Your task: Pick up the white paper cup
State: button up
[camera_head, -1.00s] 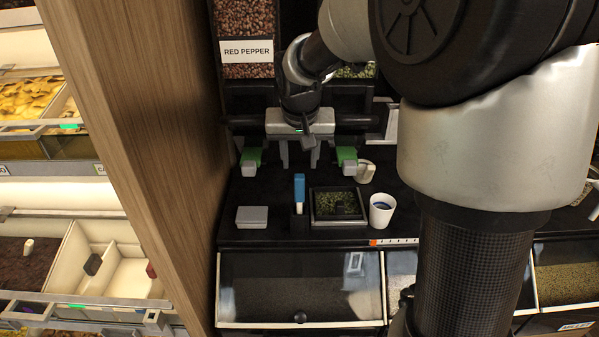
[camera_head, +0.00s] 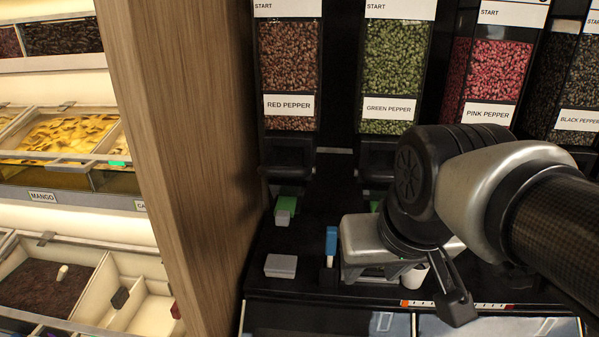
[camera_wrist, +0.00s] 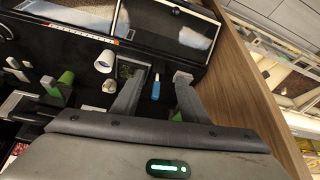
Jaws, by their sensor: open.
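The white paper cup (camera_head: 416,274) stands on the black counter in the head view, mostly hidden behind my gripper. It also shows in the wrist view (camera_wrist: 104,61), with its open mouth visible, outside the left finger and apart from it. My gripper (camera_wrist: 158,78) is open and empty, its two fingers spread wide. In the head view my gripper (camera_head: 375,275) hangs over the counter to the left of the cup, and its fingertips are hard to make out.
A blue-topped item (camera_head: 331,243) and a grey box (camera_head: 281,266) stand left of my gripper. A small tray of green bits (camera_wrist: 126,69) lies beside the cup. Pepper dispensers (camera_head: 398,85) line the back. A wooden panel (camera_head: 190,150) closes the left side.

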aim_at(413, 279)
jog(key=z, duration=0.8)
